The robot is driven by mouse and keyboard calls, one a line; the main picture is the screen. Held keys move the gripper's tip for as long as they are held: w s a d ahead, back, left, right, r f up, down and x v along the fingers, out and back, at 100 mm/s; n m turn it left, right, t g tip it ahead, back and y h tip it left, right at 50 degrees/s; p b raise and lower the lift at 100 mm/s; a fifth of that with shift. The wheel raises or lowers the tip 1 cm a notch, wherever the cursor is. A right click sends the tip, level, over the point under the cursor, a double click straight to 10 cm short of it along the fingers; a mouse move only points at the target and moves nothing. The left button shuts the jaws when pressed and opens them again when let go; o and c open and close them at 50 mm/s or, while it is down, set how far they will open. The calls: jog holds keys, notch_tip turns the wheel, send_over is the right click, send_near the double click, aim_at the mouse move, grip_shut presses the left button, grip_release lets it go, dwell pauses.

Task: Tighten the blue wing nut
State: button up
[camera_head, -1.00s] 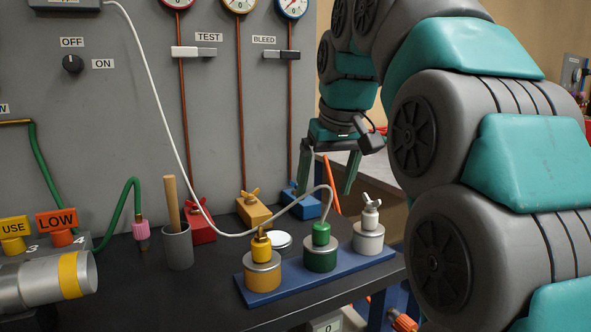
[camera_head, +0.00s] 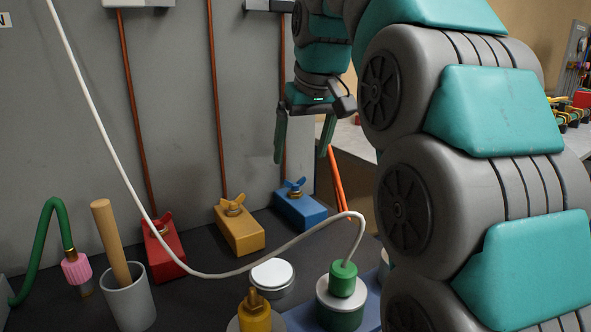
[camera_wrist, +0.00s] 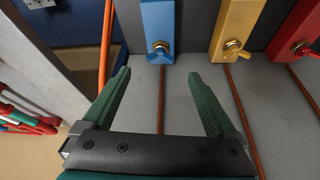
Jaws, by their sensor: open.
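The blue wing nut (camera_head: 294,186) sits on top of the blue block (camera_head: 301,212), at the right end of a row of blocks against the grey panel. It also shows in the wrist view (camera_wrist: 160,47), at the end of the blue block (camera_wrist: 159,18). My gripper (camera_head: 300,158) is open and empty, with green fingers pointing down. In the head view it hangs above the blue block, apart from it. In the wrist view the nut lies beyond the fingertips (camera_wrist: 158,78), between their lines.
A yellow block (camera_head: 240,236) and a red block (camera_head: 164,258) with wing nuts stand to the left. Copper pipes (camera_head: 217,100) run up the panel. A white hose (camera_head: 150,215) crosses in front. An orange cable (camera_head: 337,180) hangs just right of my gripper.

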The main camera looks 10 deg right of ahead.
aim_at(296, 179)
jog(key=shift+x, duration=3.15)
jog(key=c, duration=1.4)
